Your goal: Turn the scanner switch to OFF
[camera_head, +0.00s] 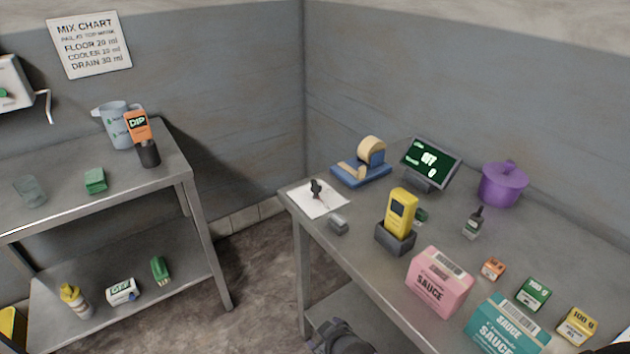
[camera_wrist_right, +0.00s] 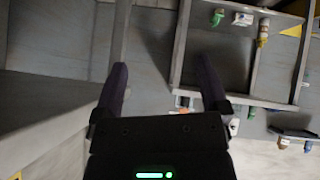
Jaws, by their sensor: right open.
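A yellow handheld scanner (camera_head: 401,212) stands upright in a dark cradle (camera_head: 395,239) on the right-hand metal table. I cannot make out a switch on it at this size. A small monitor (camera_head: 430,162) behind it shows large text that seems to read OFF, with a 0 below. My right gripper (camera_wrist_right: 162,75) is open and empty in the right wrist view, away from the scanner, which I cannot pick out there. A dark grey part of my arm shows at the bottom of the head view; my left gripper is not seen.
A pink sauce box (camera_head: 440,280) and a teal sauce box (camera_head: 507,325) stand in front of the scanner. A second table (camera_head: 150,185) stands left, beyond a floor gap.

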